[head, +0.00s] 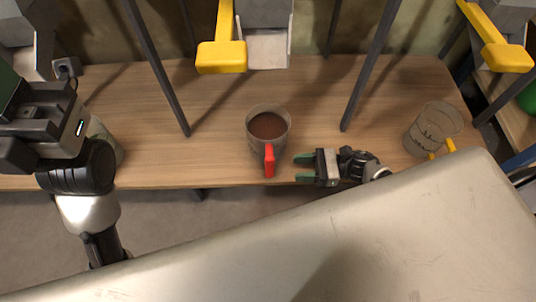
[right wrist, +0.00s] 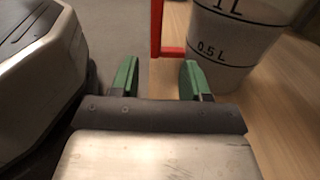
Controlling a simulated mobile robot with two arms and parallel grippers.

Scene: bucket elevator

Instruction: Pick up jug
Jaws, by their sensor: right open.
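A clear jug with a red handle (head: 255,145) stands upright on the wooden bench near its front edge, with brown contents inside. Its handle points toward the front. My right gripper (head: 305,168) is open and empty, just right of the red handle and apart from it. In the right wrist view the jug (right wrist: 225,50) shows 1 L and 0.5 L marks, and its red handle stands beyond the gap between the green fingertips (right wrist: 158,78). A second clear jug with a yellow handle (head: 433,128) stands at the bench's right end. My left arm shows at the left; its fingertips are not visible.
The wooden bench (head: 215,110) has free room left of the red-handled jug. Dark posts (head: 157,68) rise from it on both sides. A metal bucket with a yellow part (head: 222,57) hangs behind the jug. A pale object (head: 104,140) is partly hidden by my left arm.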

